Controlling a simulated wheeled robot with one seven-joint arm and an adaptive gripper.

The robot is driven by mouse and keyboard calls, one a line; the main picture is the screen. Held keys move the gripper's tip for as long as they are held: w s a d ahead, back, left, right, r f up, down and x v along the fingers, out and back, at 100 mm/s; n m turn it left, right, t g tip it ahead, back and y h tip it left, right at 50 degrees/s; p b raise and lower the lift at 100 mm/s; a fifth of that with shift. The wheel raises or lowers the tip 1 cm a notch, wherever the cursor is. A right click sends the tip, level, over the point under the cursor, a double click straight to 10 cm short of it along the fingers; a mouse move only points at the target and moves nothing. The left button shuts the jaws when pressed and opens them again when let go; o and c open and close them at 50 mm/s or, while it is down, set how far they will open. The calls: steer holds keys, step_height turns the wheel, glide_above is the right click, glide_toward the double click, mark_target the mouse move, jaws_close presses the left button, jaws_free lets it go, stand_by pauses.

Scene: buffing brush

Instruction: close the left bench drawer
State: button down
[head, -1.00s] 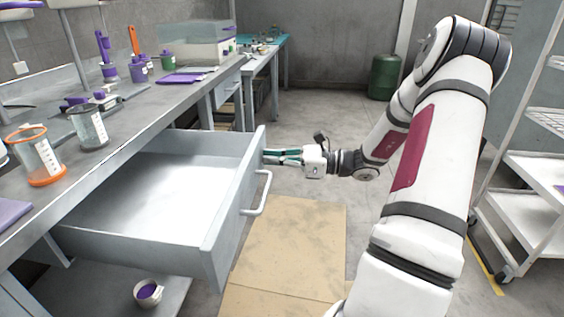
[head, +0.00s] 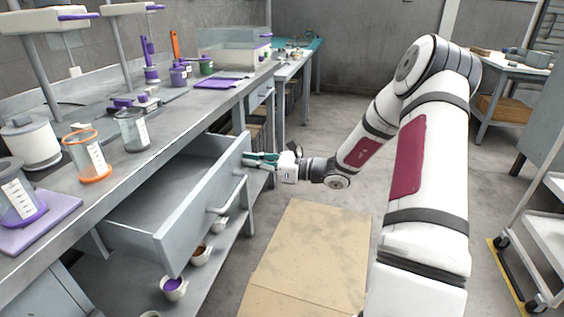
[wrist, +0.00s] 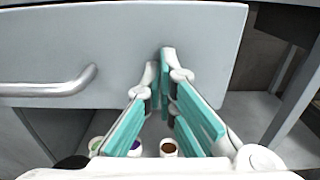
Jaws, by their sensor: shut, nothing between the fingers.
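The left bench drawer (head: 185,232) is a grey metal drawer. It stands partly pulled out from under the bench top, empty inside, with a bar handle (head: 232,196) on its front. In the wrist view the drawer front (wrist: 110,45) fills the upper part, with the handle (wrist: 50,87) at left. My gripper (head: 248,160) is at the far end of the drawer front, beyond the handle. Its teal fingers are shut and empty, with the fingertips (wrist: 165,55) at the front panel, seemingly touching it. The exact contact is hard to see.
The bench top (head: 190,110) carries beakers, a purple tray and a clear tank. Several small cups stand on the lower shelf (head: 215,265) under the drawer. A tan mat (head: 310,260) lies on the floor. A white cart (head: 545,215) stands at right.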

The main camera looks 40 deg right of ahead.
steer(key=x, duration=1.4)
steer(key=shift+a, duration=0.1)
steer(key=shift+w+a+r, duration=0.1)
steer(key=shift+w+a, duration=0.2)
steer(key=shift+w, duration=0.2)
